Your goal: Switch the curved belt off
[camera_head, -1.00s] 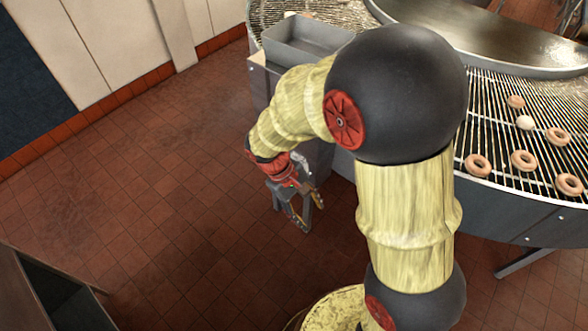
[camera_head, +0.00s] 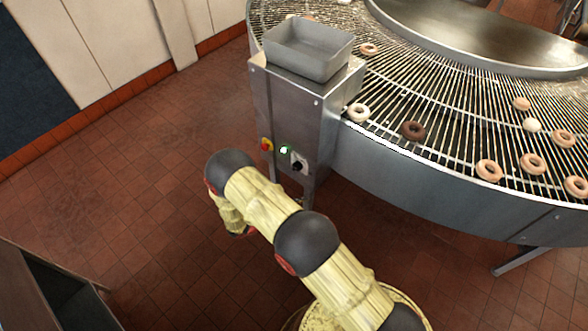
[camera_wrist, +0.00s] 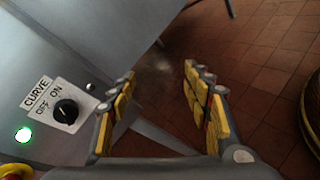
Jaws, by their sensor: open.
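The curved belt (camera_head: 440,157) is a wire grid carrying several donuts. On its grey control box (camera_head: 279,105) are a black rotary knob (camera_head: 298,166), a lit green lamp (camera_head: 286,150) and a red-and-yellow button (camera_head: 267,145). In the wrist view the black knob (camera_wrist: 66,111) sits on a white plate (camera_wrist: 50,98) marked CURVE, OFF and ON; which way it points is unclear. The lit green lamp (camera_wrist: 24,135) is left of it. My gripper (camera_wrist: 159,72) is open and empty, right of the knob and apart from it.
A grey metal tray (camera_head: 310,68) stands on top of the control box. The red-and-yellow button (camera_wrist: 15,171) is at the wrist view's lower left corner. A dark cabinet (camera_head: 45,290) stands at lower left. The tiled floor (camera_head: 130,190) left of the box is clear.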

